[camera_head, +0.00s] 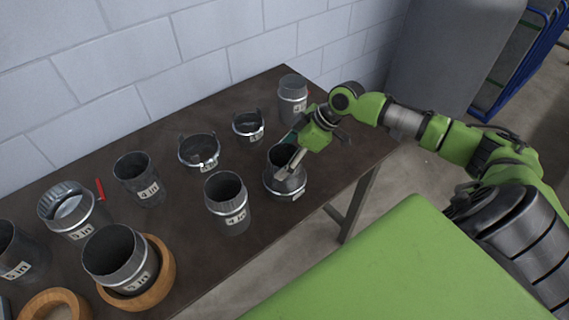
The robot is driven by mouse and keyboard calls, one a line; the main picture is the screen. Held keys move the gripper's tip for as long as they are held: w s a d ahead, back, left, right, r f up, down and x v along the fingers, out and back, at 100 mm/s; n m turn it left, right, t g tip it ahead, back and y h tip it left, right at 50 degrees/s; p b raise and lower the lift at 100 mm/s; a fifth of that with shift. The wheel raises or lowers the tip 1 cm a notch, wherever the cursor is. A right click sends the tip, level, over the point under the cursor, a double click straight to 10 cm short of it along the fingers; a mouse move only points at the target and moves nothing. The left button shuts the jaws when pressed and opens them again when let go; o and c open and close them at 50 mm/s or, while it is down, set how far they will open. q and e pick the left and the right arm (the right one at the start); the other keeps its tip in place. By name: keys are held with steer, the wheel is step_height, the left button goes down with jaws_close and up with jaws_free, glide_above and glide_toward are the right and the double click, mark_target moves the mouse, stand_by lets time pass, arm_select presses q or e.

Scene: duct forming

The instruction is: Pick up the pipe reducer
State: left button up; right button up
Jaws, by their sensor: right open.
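The pipe reducer (284,187) looks to be the dark grey metal piece with a narrow upper collar and a wider lower band. It stands upright near the right front edge of the dark table (258,225). My right gripper (290,164) comes in from the right, with its open fingers at the reducer's top opening. It covers part of the reducer's rim. I cannot tell whether the fingers touch the rim or whether one is inside the opening. My left gripper is not in view.
A labelled pipe (227,203) stands just left of the reducer. Two collar-like fittings (199,152) (248,126) and another pipe (293,98) stand behind. Several more pipe pieces, one in a wooden ring (164,272), fill the left side. A block wall (150,60) runs along the back.

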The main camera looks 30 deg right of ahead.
steer(key=c, duration=1.7)
steer(key=shift+r, duration=0.15)
